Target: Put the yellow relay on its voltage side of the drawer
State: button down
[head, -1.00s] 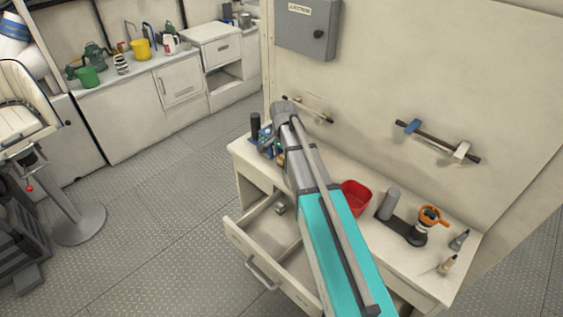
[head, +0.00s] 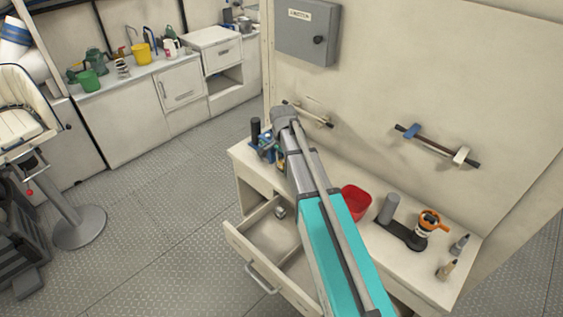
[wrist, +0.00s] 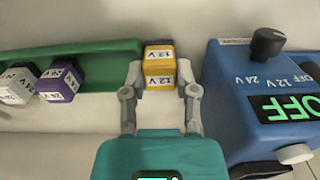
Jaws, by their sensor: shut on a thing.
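The yellow relay (wrist: 159,66) is a small cube with white faces marked "12 V". In the wrist view it sits between the two fingers of my gripper (wrist: 160,92), which is shut on it. It is at the right end of a green tray (wrist: 95,58); I cannot tell whether it still touches the tray. The open drawer (head: 267,235) is in the head view, below the worktop, with an inner divider and a small grey object (head: 280,212) inside.
A purple relay (wrist: 60,82) and a white relay (wrist: 17,86) are by the tray's left part. A blue tester (wrist: 262,100) reading "OFF", with a black knob, stands close right of my gripper. A red bin (head: 356,202) and tools occupy the worktop's right.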

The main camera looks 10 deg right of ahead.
jog(key=shift+r+p, duration=1.2)
jog(key=shift+r, duration=0.15)
jog(key=s+r+p, duration=1)
jog(key=s, duration=0.4)
jog(key=shift+a, duration=0.3)
jog(key=shift+f, duration=0.15)
notch_tip(320, 180, down, 4)
jog(key=b, duration=0.4)
jog(key=shift+w, duration=0.1)
